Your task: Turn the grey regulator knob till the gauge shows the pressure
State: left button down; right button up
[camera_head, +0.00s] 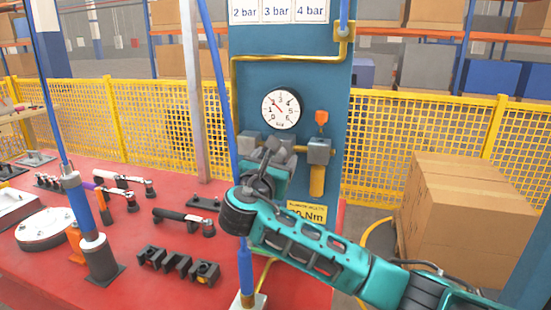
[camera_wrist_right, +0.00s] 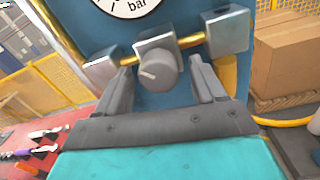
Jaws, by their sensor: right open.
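The grey regulator knob (camera_wrist_right: 158,70) shows in the right wrist view, with a pale mark line on its face, below the gauge. My right gripper (camera_wrist_right: 162,68) is open, with one finger on each side of the knob; I cannot tell whether they touch it. In the head view my right gripper (camera_head: 266,160) is in front of the regulator and hides the knob. The round white gauge (camera_head: 281,109) has its needle pointing to the upper left; the exact reading is too small to tell. In the right wrist view only the gauge's lower edge (camera_wrist_right: 128,8) shows. My left gripper is not in view.
Cards reading 2 bar, 3 bar and 4 bar (camera_head: 277,11) hang on the blue panel (camera_head: 330,80). An orange valve (camera_head: 321,118) is right of the gauge. A red table (camera_head: 100,260) with several tools is at left. Cardboard boxes (camera_head: 460,210) stand at right.

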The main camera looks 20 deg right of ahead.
jog(key=shift+w+d, duration=0.25)
jog(key=shift+w, duration=0.1)
jog(key=c, duration=1)
jog(key=shift+c, duration=0.2)
